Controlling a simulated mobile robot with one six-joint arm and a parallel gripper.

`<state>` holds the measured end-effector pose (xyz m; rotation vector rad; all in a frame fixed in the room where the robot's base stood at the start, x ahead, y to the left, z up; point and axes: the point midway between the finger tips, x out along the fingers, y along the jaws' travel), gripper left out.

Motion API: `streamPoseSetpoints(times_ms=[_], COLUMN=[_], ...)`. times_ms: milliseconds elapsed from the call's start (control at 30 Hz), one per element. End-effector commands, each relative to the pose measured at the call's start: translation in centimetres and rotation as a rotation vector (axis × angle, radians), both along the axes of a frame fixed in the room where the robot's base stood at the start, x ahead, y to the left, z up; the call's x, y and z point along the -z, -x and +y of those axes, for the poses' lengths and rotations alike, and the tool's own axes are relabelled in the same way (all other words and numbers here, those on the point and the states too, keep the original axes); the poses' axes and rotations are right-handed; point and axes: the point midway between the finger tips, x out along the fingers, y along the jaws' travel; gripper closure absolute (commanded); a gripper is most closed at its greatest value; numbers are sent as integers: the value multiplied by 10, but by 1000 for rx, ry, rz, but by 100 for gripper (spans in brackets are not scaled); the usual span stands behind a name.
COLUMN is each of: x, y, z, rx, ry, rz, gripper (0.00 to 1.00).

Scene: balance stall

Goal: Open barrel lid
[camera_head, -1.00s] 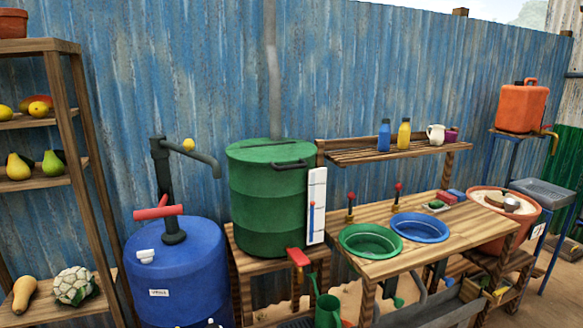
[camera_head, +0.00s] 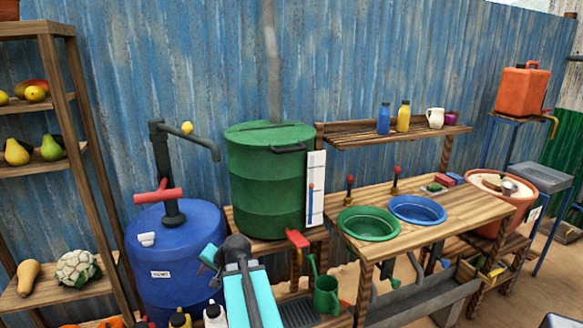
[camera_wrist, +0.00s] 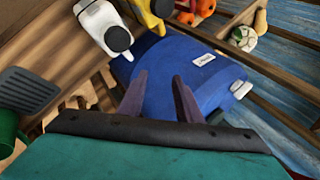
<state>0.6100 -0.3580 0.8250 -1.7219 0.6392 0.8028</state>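The green barrel (camera_head: 268,185) stands on a wooden stand left of the counter. Its round green lid (camera_head: 262,134) is on top, with a dark handle (camera_head: 288,149) at its front right edge. The lid looks closed. My gripper (camera_wrist: 160,80) shows two dark fingers spread apart in the wrist view, with nothing between them. The blue barrel lies beyond the fingers there. In the head view my teal arm is low, in front of the stand and below the green barrel, apart from the lid. The fingertips are not clear there.
A blue barrel (camera_head: 180,248) with a hand pump (camera_head: 162,170) stands left of the green barrel. A white gauge board (camera_head: 315,188) is at the barrel's right. A shelf (camera_head: 400,135) and basins (camera_head: 370,224) are further right. Bottles (camera_wrist: 105,30) stand below the arm.

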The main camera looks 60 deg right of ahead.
Motion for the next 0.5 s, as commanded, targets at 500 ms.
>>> streamPoseSetpoints(times_ms=[500], x=[-204], y=[86], z=[-170], rx=[443], ry=[-33], rz=[-389], gripper=[68])
